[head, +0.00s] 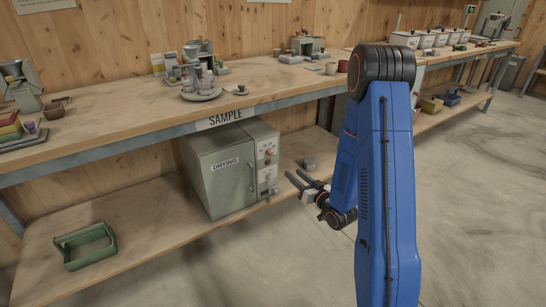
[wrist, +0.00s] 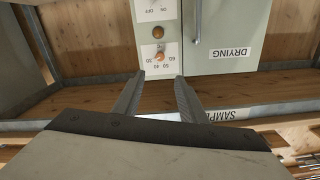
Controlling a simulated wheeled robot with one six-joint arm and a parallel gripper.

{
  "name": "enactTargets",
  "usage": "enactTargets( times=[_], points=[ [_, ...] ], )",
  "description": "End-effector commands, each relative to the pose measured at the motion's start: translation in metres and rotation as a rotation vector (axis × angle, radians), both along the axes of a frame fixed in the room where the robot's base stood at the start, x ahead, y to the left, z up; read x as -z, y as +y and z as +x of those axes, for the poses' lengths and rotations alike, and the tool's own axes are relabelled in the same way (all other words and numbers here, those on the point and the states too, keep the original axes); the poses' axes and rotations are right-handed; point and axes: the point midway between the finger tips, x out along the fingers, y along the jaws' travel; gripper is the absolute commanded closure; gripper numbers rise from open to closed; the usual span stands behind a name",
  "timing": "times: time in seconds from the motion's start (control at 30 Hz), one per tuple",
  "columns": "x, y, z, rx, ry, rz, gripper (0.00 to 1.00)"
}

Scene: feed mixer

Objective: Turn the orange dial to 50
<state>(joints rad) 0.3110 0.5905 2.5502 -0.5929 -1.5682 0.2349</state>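The orange dial (wrist: 159,57) sits on the white control panel beside the door of the grey-green drying cabinet (head: 220,172). Numbers such as 65, 50, 40 and 20 are printed around it; its pointer is too small to read. The wrist view is turned over relative to the head view. My gripper (head: 294,174) is in front of the cabinet's right side, fingers towards the panel. In the wrist view its fingers (wrist: 160,78) are spread and empty, with the dial appearing beyond the gap between the tips. No contact with the dial shows.
A brown-orange knob (wrist: 158,31) and an on/off marking share the panel. The door handle (wrist: 196,22) is beside it. The bench top (head: 120,105) overhangs the cabinet, with a SAMPLE label (head: 226,117). A green tray (head: 62,257) stands on the lower shelf; a small grey object (head: 310,164) lies right of the cabinet.

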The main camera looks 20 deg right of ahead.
Motion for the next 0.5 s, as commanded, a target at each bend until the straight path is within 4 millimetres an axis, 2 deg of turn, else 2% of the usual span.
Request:
enactTargets(
  times=[0.17,0.5],
  points=[
    [0.000,0.004,0.011,-0.001,-0.002,0.002,0.62],
    [0.000,0.020,0.066,-0.002,-0.003,0.001,0.62]
  ],
)
